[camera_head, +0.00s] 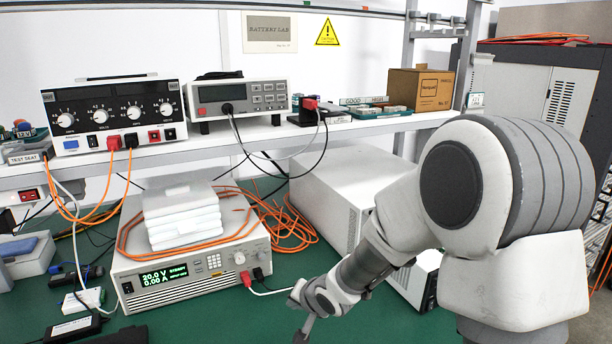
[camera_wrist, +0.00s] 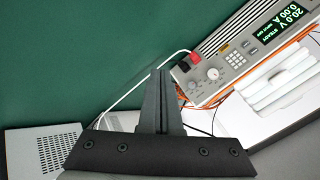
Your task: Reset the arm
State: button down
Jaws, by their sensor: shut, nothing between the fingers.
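My arm reaches in from the right in the head view, its white shoulder and elbow large in front of the bench. Its lower end hangs over the green bench top (camera_head: 225,318), at the bottom middle; the fingers are mostly cut off by the picture's lower edge. In the wrist view my gripper (camera_wrist: 158,75) shows as dark fingers pressed together, with nothing between them. It points over bare green surface, beside the power supply (camera_wrist: 240,55) with its lit green display.
The power supply (camera_head: 190,283) carries a stack of white blocks (camera_head: 182,222) and orange cables (camera_head: 290,222). A large white box unit (camera_head: 325,195) stands behind my arm. Instruments, including a dial box (camera_head: 115,110), fill the shelf above. Small items lie at the left.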

jog(key=s+d+r+n+h+p, duration=0.1)
jog(key=s+d+r+h+p, duration=0.2)
jog(key=r, duration=0.4)
jog(key=s+d+r+p, duration=0.1)
jog(key=s+d+r, duration=0.2)
jog(key=d+r, duration=0.3)
jog(key=s+d+r+n+h+p, duration=0.1)
jog(key=s+d+r+h+p, duration=0.2)
jog(key=r, duration=0.4)
jog(key=s+d+r+n+g+p, duration=0.1)
jog(key=s+d+r+p, duration=0.1)
jog(key=s+r, duration=0.3)
jog(key=s+d+r+n+y+p, duration=0.1)
jog(key=s+r, duration=0.3)
jog(key=s, duration=0.8)
jog(key=shift+s+d+r+g+y+p, duration=0.3)
jog(key=shift+s+d+r+g+p, duration=0.15)
jog(key=shift+d, duration=0.3)
jog(key=shift+w+f, duration=0.15)
